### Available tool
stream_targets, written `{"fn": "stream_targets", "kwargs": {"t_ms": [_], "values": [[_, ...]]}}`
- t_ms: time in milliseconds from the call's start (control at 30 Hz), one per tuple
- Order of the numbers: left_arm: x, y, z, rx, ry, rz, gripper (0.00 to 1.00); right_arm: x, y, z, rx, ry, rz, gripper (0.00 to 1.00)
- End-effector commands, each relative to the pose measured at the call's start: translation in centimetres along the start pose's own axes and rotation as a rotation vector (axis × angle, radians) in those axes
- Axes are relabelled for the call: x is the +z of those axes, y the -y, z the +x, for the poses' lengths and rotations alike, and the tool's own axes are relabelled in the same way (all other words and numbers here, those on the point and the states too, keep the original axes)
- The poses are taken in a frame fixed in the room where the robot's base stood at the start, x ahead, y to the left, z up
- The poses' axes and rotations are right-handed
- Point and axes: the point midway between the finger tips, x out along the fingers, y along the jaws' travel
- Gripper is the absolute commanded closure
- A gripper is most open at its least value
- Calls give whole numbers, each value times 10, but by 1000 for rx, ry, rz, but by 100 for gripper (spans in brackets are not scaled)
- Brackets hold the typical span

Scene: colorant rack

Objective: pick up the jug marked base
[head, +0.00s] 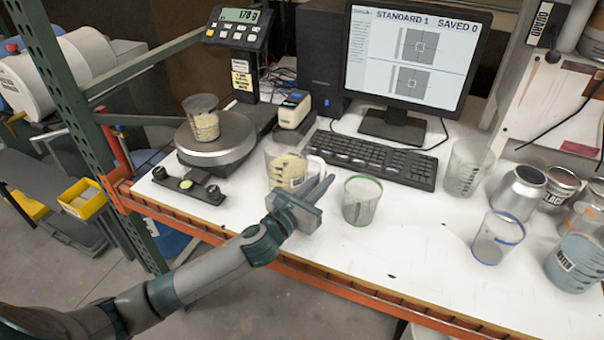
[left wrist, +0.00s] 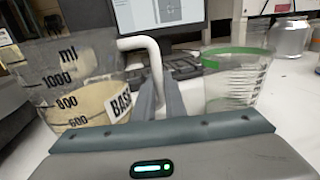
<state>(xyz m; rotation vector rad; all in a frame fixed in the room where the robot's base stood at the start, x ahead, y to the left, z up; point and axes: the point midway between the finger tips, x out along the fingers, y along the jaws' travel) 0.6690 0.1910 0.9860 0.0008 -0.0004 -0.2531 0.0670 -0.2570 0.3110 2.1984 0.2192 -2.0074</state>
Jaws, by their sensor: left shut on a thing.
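The jug marked BASE (head: 284,168) is a clear measuring jug with cream-coloured contents and a white handle. The lower front of the jug is partly hidden by my gripper. My right gripper is not in view.
A clear cup with a green rim (head: 362,201) stands close to the right of my gripper. A scale (head: 218,140) holds a cup of granules (head: 203,122). A keyboard (head: 375,157) lies behind. A blue-rimmed cup (head: 497,240) and cans stand right; the front middle bench is clear.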

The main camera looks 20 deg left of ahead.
Motion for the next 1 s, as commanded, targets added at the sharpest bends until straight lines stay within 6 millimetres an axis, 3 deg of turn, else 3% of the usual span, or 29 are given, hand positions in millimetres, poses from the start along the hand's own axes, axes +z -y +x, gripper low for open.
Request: {"fn": "stream_targets", "kwargs": {"t_ms": [467, 1000], "values": [[9, 0, 1, 0, 3, 1, 100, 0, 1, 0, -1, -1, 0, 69], [45, 0, 1, 0, 6, 2, 100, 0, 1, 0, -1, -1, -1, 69]]}}
